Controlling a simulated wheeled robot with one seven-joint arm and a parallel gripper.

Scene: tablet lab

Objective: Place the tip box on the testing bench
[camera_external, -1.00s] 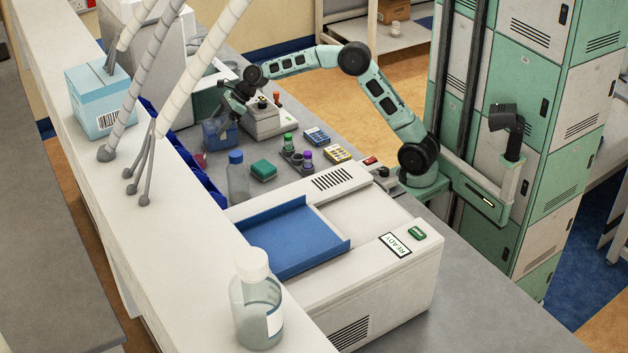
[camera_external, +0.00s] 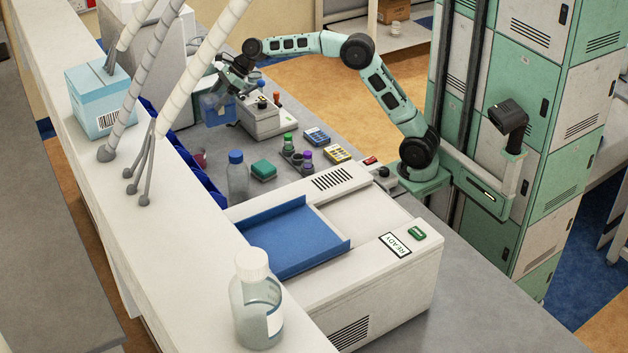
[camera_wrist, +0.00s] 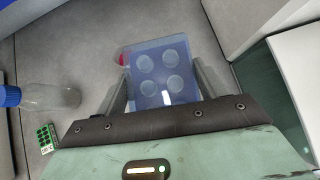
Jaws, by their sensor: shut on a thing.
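The tip box is a translucent blue box (camera_external: 216,108), held up in my gripper (camera_external: 228,93) at the back of the grey bench (camera_external: 340,158). In the wrist view the tip box (camera_wrist: 160,75) shows several pale round marks on its face. My gripper's two fingers (camera_wrist: 160,92) lie along its left and right sides and are shut on it. The box appears to be above the bench top, clear of it. Its far side is hidden.
A white instrument (camera_external: 262,118) is just right of my gripper. A large machine with a blue tray (camera_external: 290,238) fills the front. Blue bins line the shelf.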

